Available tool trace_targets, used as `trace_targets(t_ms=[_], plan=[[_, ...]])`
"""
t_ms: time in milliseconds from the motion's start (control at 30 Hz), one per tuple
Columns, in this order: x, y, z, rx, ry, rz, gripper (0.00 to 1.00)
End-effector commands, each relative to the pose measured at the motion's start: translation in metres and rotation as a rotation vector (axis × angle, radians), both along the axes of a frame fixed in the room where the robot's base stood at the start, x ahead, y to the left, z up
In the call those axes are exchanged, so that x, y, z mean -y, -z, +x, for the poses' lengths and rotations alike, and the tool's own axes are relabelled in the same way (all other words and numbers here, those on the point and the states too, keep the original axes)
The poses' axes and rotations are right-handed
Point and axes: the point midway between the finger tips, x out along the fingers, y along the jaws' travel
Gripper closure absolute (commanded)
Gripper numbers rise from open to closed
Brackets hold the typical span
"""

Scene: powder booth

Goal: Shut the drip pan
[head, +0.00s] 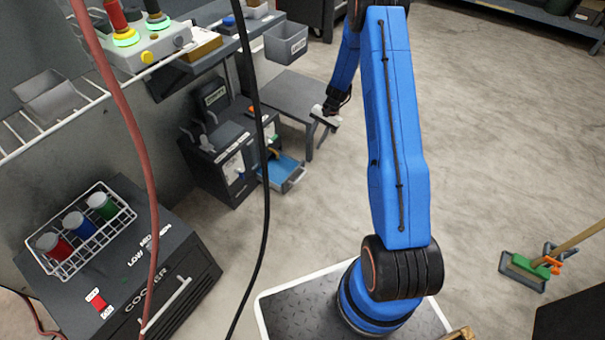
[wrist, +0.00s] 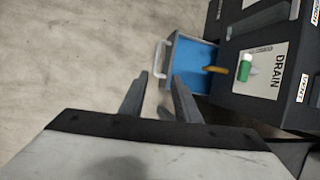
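The drip pan (head: 287,177) is a small tray with a blue inside and a pale handle at its outer end. It sticks out from the lower front of the dark dispenser cabinet (head: 215,165), so it stands open. In the wrist view the drip pan (wrist: 188,58) shows ahead, beyond the fingertips, with its handle at its left end. My gripper (head: 325,122) hangs above and to the right of the pan, apart from it. In the wrist view my gripper (wrist: 156,80) has its two fingers spread with nothing between them.
A green-handled tap (wrist: 244,70) sits beside a DRAIN label above the pan. A grey table (head: 285,97) stands behind the pan. A black hose (head: 262,150) hangs across the head view. A COOLER box (head: 130,270) is at lower left. Floor right of the pan is clear.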

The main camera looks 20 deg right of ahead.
Motion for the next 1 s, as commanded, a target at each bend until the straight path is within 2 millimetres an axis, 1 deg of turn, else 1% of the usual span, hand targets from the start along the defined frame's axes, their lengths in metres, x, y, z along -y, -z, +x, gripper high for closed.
trace_targets(t_ms=[33, 100, 233, 367, 467, 1000], plan=[[0.002, 0.010, 0.000, -0.008, 0.009, 0.004, 0.70], [0.003, 0.019, 0.001, -0.014, 0.019, 0.006, 0.70], [0.003, 0.027, 0.001, -0.018, 0.026, 0.009, 0.70], [-0.001, 0.037, 0.000, -0.020, 0.026, 0.009, 0.70], [-0.007, 0.050, -0.002, -0.022, 0.026, 0.010, 0.70], [-0.046, 0.136, -0.011, -0.021, 0.025, 0.009, 0.70]])
